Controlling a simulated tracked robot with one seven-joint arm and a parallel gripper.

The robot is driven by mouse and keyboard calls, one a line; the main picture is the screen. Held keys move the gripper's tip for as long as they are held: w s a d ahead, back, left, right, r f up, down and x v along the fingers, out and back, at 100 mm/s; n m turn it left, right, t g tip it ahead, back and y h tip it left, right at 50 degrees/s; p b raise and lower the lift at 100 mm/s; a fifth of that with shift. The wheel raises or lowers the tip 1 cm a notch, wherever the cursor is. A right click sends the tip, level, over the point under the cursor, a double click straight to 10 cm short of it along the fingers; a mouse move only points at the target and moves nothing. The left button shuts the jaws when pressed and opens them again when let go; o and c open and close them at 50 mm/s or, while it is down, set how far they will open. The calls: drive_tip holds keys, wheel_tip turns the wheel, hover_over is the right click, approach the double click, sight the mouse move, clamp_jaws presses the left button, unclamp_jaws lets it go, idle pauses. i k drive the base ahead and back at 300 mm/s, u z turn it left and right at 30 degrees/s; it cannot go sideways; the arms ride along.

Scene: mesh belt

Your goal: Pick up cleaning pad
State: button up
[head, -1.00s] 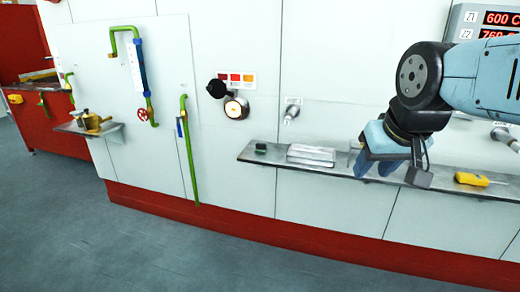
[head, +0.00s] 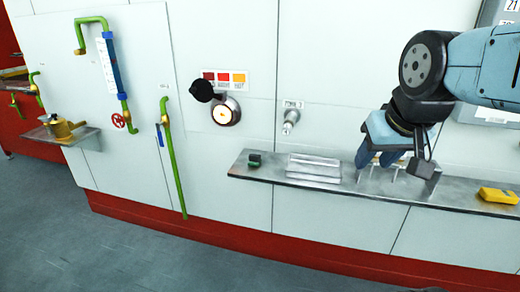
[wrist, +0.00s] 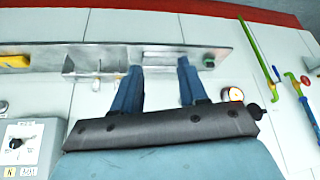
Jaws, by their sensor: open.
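A small dark green block (head: 254,160), which looks like the cleaning pad, lies near the left end of the metal wall shelf (head: 236,172). It also shows in the wrist view (wrist: 208,62), near the shelf end and beyond my right-hand finger. My gripper (head: 380,158) has blue fingers and hangs at the shelf, well to the right of the green block. In the wrist view my gripper (wrist: 160,65) has its two fingers spread apart with nothing held between them. The fingers partly cover the shelf.
A light metal ridged piece (head: 314,168) lies between the green block and my gripper. A wire or glass holder (head: 395,180) stands behind my fingers. A yellow device (head: 497,196) lies at the right. The floor (head: 120,255) is clear.

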sight(255, 160)
drive_tip(key=u, duration=0.05)
drive_tip(key=i, duration=0.85)
